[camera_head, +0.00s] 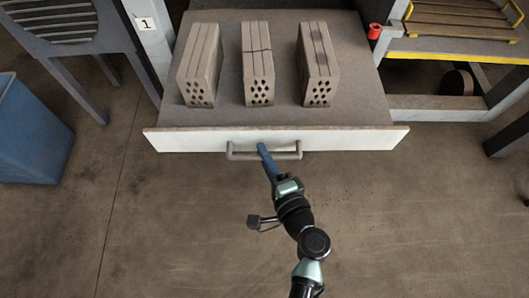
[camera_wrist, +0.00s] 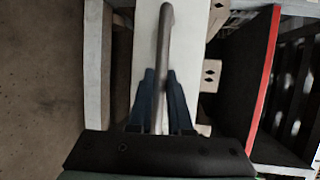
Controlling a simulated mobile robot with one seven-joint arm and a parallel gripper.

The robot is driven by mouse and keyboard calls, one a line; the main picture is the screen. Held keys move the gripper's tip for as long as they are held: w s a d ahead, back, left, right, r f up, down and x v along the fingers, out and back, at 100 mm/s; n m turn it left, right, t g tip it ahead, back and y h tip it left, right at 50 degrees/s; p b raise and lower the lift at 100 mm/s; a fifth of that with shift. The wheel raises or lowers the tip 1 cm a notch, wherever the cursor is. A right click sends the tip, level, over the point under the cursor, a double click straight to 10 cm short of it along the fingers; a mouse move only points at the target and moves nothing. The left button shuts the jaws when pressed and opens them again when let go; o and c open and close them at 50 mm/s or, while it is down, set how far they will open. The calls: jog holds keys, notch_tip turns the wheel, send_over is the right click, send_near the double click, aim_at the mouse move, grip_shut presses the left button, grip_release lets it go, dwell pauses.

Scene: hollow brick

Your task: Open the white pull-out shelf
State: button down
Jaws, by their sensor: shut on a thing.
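The white pull-out shelf (camera_head: 200,140) stands out from its frame toward me, with its grey deck and white front panel in plain view in the head view. A grey bar handle (camera_head: 240,155) runs along the middle of the front panel. My gripper (camera_head: 264,149) is at the middle of this handle, its blue fingers reaching up to it. In the wrist view my gripper (camera_wrist: 160,90) has one finger on each side of the handle (camera_wrist: 166,40) and is shut on it. The white front panel (camera_wrist: 145,50) shows behind the handle.
Three hollow bricks (camera_head: 200,66) (camera_head: 257,64) (camera_head: 318,66) stand in a row on the shelf deck. A blue bin (camera_head: 35,130) and a grey table (camera_head: 60,45) are at the left. A yellow-edged rack (camera_head: 460,55) and a red cup-like thing (camera_head: 374,32) are at the right. The floor in front is clear.

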jog(key=c, duration=0.8)
grip_release()
jog(key=shift+c, duration=0.2)
jog(key=p+v, duration=0.3)
jog(key=v, duration=1)
